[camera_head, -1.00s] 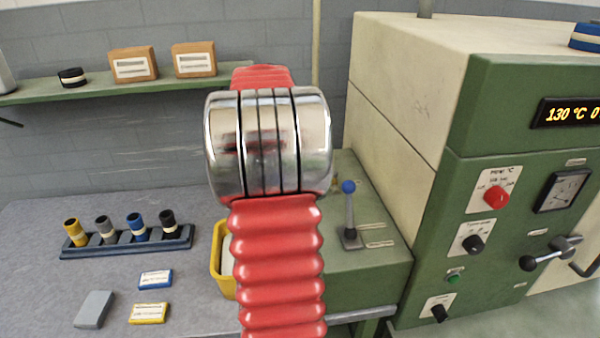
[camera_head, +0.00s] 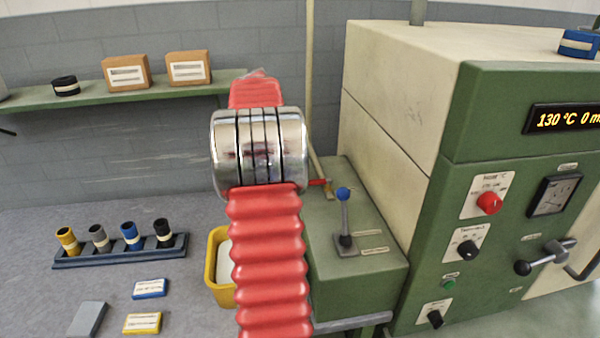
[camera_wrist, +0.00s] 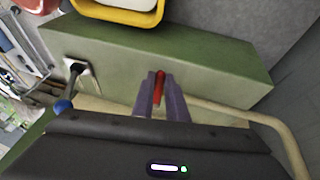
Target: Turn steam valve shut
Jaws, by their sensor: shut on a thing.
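The steam valve's red handle (camera_wrist: 159,88) shows in the wrist view between the two purple-grey fingers of my gripper (camera_wrist: 159,82), which are shut on it. In the head view a bit of the red handle (camera_head: 319,182) sticks out to the right of my arm, by the cream pipe (camera_head: 310,90) behind the green box. The cream pipe (camera_wrist: 225,108) also runs past my fingers in the wrist view. In the head view my gripper is hidden behind my red arm and its chrome joint. The valve body is mostly hidden.
A blue-knobbed lever (camera_head: 343,215) stands on the green box (camera_head: 370,280) just right of my arm. A yellow tray (camera_head: 218,290) sits left of the box. The tall green machine (camera_head: 450,200) fills the right. A shelf (camera_head: 110,92) runs along the back wall.

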